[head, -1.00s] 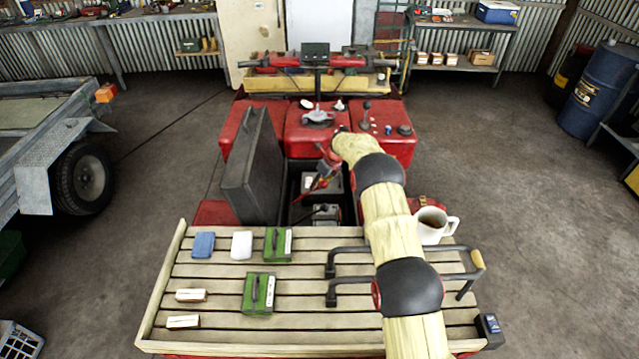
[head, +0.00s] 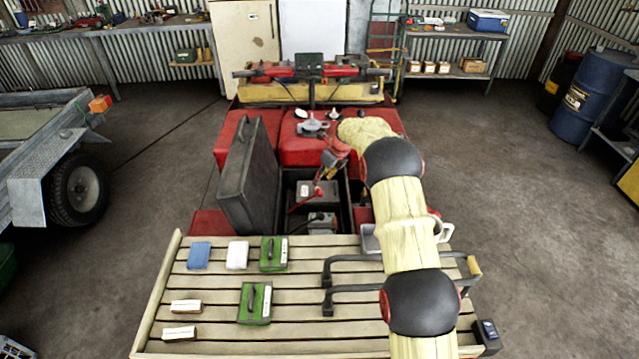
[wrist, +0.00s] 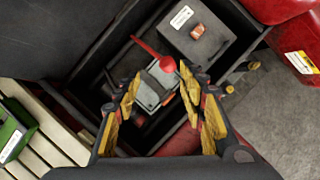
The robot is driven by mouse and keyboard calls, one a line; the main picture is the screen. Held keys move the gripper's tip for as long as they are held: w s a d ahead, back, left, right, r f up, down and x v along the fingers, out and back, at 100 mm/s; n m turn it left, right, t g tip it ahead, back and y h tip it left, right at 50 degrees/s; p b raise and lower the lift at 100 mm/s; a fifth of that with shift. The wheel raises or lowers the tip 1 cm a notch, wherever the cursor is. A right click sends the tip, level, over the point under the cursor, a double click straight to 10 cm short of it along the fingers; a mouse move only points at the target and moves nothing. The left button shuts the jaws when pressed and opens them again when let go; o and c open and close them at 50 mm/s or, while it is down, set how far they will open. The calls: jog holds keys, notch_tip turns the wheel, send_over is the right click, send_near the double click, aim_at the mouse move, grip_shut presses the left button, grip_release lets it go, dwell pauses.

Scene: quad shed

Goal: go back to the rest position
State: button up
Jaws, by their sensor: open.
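My gripper (wrist: 160,88) is open in the wrist view, with its two yellow-padded fingers apart and nothing held between them. It hangs over an open black compartment (wrist: 108,60) on the quad. Below and between the fingers I see a grey block (wrist: 154,90) with a red piece beside it. In the head view my gripper (head: 333,160) is small and partly hidden by my arm, above the same compartment (head: 338,219). The arm reaches forward over the right part of the slatted rack.
The black lid (head: 248,185) stands upright left of the compartment. The slatted rack (head: 210,342) holds green blocks (head: 255,303), a blue block (head: 199,255) and white pieces. A mug (head: 444,232) is mostly behind my arm, near black rack bars (head: 345,258).

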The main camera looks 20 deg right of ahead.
jog(key=shift+s+d+r, duration=0.1)
jog(key=shift+r, duration=0.15)
dwell(0.4)
jog(key=s+f+n+g, duration=0.3)
jog(key=s+n, duration=0.9)
jog(key=n, duration=0.1)
jog(key=s+a+r+n+t+b, duration=0.1)
jog(key=s+r+n, duration=0.4)
jog(key=s, duration=1)
jog(key=s+a+r+n+t+h+b, duration=0.1)
jog(key=s+a+r+n, duration=0.4)
jog(key=s+r, duration=0.6)
jog(key=s+a+r+n+t+h+b, duration=0.1)
jog(key=s+r+n, duration=0.6)
jog(key=s, duration=1.2)
jog(key=shift+a+r+t+b, duration=0.9)
jog(key=shift+a+b, duration=0.25)
jog(key=shift+b, duration=0.2)
